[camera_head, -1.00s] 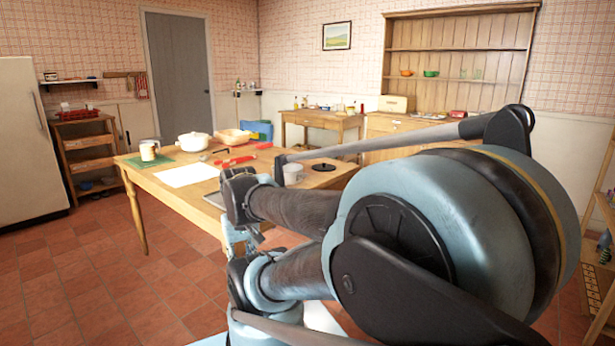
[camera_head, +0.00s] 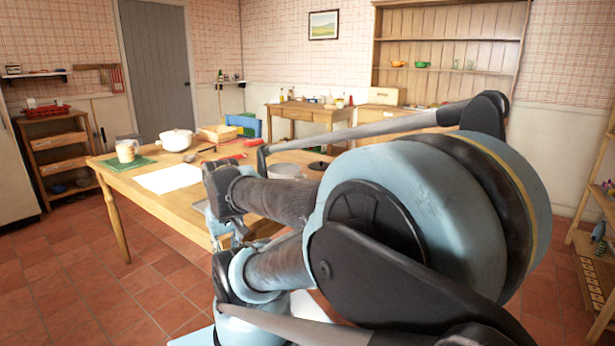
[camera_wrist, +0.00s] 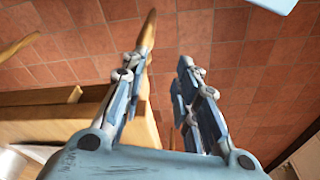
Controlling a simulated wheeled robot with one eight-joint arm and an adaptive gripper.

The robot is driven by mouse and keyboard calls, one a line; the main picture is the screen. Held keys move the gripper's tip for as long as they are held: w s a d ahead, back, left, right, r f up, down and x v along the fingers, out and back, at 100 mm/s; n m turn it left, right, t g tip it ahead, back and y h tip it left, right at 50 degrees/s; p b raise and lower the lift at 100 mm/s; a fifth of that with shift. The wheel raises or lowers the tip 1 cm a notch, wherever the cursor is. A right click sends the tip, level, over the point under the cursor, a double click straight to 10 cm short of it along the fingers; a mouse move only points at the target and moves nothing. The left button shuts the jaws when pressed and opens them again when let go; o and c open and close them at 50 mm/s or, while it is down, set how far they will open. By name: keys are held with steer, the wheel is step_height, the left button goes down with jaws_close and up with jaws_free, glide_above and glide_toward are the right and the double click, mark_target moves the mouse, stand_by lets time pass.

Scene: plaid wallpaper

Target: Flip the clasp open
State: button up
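I cannot make out a clasp in either view. A pale wooden box (camera_head: 220,133) stands at the far side of the wooden table (camera_head: 190,212), but it is too small to tell whether it has a clasp. My gripper (camera_wrist: 160,75) is open and empty in the wrist view, its two fingers apart over the red tiled floor. A wooden edge lies beside and below the left finger. In the head view my arm hides the right part of the table, and the gripper's fingers are hard to make out at its near edge.
On the table are a white pot (camera_head: 176,139), a mug (camera_head: 127,151) on a green mat, white paper (camera_head: 168,179), red-handled tools and a grey pot (camera_head: 284,171). Tiled floor (camera_head: 80,275) is clear at left.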

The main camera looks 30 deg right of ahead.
steer(key=w+d+r+y, duration=0.1)
steer(key=w+r, duration=0.2)
steer(key=w, duration=0.1)
steer(key=w+d+r+y, duration=0.1)
steer(key=w+d+r, duration=0.1)
steer(key=w+r, duration=0.1)
steer(key=w+d+r+y, duration=0.1)
steer(key=w+r, duration=0.2)
steer(key=w, duration=0.1)
steer(key=shift+w+d+n, duration=0.25)
steer(key=shift+w+n, duration=0.1)
steer(key=shift+n, duration=0.05)
steer(key=w+d+r+n+t+y, duration=0.15)
steer(key=w+d, duration=0.45)
steer(key=d, duration=0.6)
steer(key=w+d+r+n+t+y, duration=0.1)
steer(key=w+d+r+t+y, duration=0.3)
steer(key=d, duration=0.8)
steer(key=s+d+f+n+t+h, duration=0.1)
steer(key=s+d+f+t, duration=0.15)
steer(key=d, duration=0.95)
steer(key=s+d+f+n+t+h, duration=0.1)
steer(key=s+d+f+t, duration=0.15)
steer(key=d, duration=0.95)
steer(key=shift+g+h, duration=0.25)
steer(key=shift+g, duration=0.1)
steer(key=x, duration=1.6)
steer(key=shift+w+a+r, duration=0.1)
steer(key=shift+w+r, duration=0.1)
steer(key=shift+w, duration=0.05)
